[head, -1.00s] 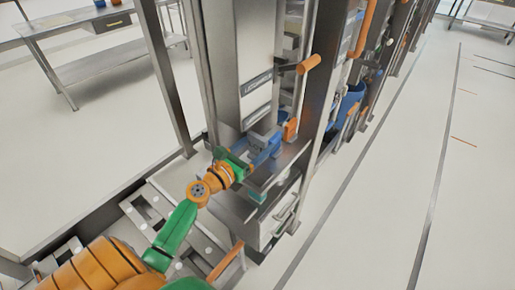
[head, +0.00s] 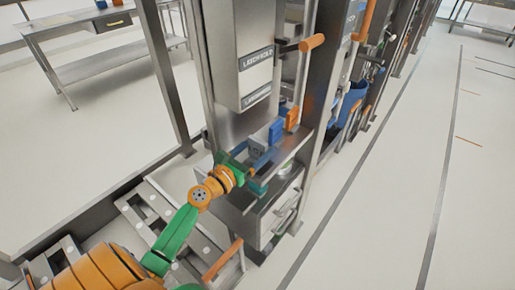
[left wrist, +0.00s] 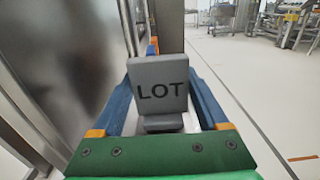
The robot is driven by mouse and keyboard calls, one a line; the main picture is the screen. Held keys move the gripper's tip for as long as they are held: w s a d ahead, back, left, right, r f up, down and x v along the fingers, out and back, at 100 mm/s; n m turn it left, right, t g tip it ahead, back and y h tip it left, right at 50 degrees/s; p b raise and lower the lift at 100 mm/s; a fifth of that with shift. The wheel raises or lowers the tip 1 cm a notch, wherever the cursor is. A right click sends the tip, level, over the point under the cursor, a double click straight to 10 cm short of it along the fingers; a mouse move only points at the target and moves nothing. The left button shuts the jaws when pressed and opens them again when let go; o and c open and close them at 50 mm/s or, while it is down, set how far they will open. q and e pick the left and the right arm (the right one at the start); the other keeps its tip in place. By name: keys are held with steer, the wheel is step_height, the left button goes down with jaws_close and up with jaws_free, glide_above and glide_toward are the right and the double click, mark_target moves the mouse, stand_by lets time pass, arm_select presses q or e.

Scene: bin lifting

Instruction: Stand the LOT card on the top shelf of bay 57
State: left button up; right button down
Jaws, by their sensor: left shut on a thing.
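My left gripper (head: 257,158) is over the front part of a metal shelf (head: 236,197) in the rack. It is shut on the grey LOT card (left wrist: 160,84), which stands upright between the blue fingers with its lettering towards the left wrist camera. Below the face, the card has a grey foot. I cannot tell whether that foot touches the shelf. In the head view the card is small and mostly hidden by the gripper. The bay number cannot be read. My right gripper is not in view.
A blue block (head: 276,131) and an orange block (head: 292,119) stand on the shelf behind the gripper. An orange handle (head: 312,42) juts out above. A labelled white panel (head: 240,50) rises at the rack's left. A steel upright (head: 323,75) bounds the right. The aisle floor is clear.

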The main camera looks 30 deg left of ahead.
arm_select(q)
steer(key=shift+f+b, duration=0.5)
steer(key=shift+f, duration=0.05)
